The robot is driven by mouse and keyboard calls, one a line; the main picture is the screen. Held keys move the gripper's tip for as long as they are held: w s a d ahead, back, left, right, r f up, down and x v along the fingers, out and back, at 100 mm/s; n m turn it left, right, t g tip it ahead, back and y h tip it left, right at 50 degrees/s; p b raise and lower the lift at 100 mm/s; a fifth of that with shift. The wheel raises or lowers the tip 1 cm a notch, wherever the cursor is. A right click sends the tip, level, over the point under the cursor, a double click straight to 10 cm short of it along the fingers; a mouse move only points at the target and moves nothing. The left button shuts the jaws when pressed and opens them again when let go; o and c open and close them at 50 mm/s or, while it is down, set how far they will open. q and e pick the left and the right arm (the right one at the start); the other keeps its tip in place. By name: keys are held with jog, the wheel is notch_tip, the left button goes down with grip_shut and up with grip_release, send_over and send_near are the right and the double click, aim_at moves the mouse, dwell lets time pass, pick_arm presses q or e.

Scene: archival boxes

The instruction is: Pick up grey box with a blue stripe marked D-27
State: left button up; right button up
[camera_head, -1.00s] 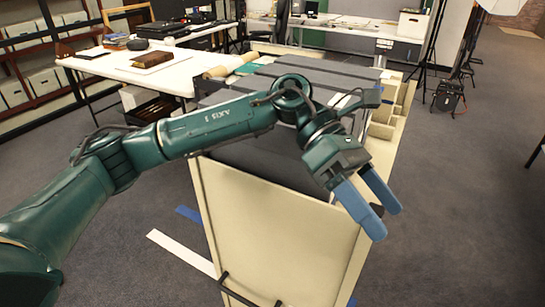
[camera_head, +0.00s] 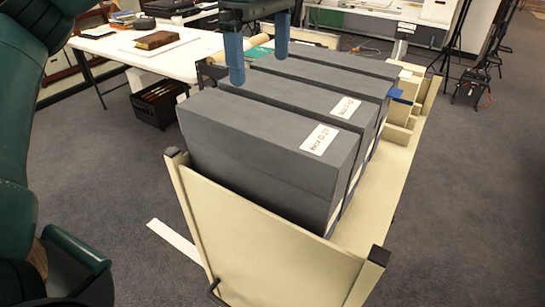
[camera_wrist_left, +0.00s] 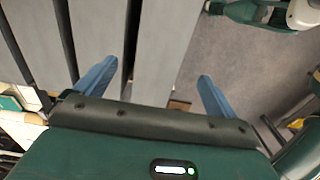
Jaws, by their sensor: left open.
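Several grey boxes stand in a row in a cream cart. The nearest box (camera_head: 250,130) has a white label (camera_head: 320,138) starting "Box D-2"; its last character is unclear. The second box (camera_head: 300,95) has a label (camera_head: 346,107) too small to read fully. Thin blue edging shows low at the boxes' right ends; I cannot tell which is D-27. My left gripper (camera_head: 259,62) is open and empty, blue fingers pointing down near the boxes' far-left ends. In the left wrist view its fingers (camera_wrist_left: 156,70) show either side of a grey box (camera_wrist_left: 164,50); contact is unclear.
The cream cart's front panel (camera_head: 265,250) rises before the nearest box. A white table (camera_head: 120,50) with a brown book (camera_head: 156,40) stands left, a black crate (camera_head: 160,103) below it. Open carpet (camera_head: 460,200) lies right of the cart.

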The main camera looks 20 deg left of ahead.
aim_at(260, 118)
pick_arm(q)
jog(key=f, duration=0.6)
jog(key=shift+s+a+f, duration=0.1)
jog(key=shift+s+f, duration=0.15)
jog(key=shift+f, duration=0.05)
jog(key=shift+w+a+f+p, duration=0.1)
jog(key=shift+f+p, duration=0.7)
jog(key=shift+f, duration=2.35)
jog(key=shift+c, duration=0.2)
jog(key=c, duration=1.6)
jog(key=shift+r, duration=0.15)
jog(key=shift+c, duration=0.9)
jog(key=shift+r, duration=0.15)
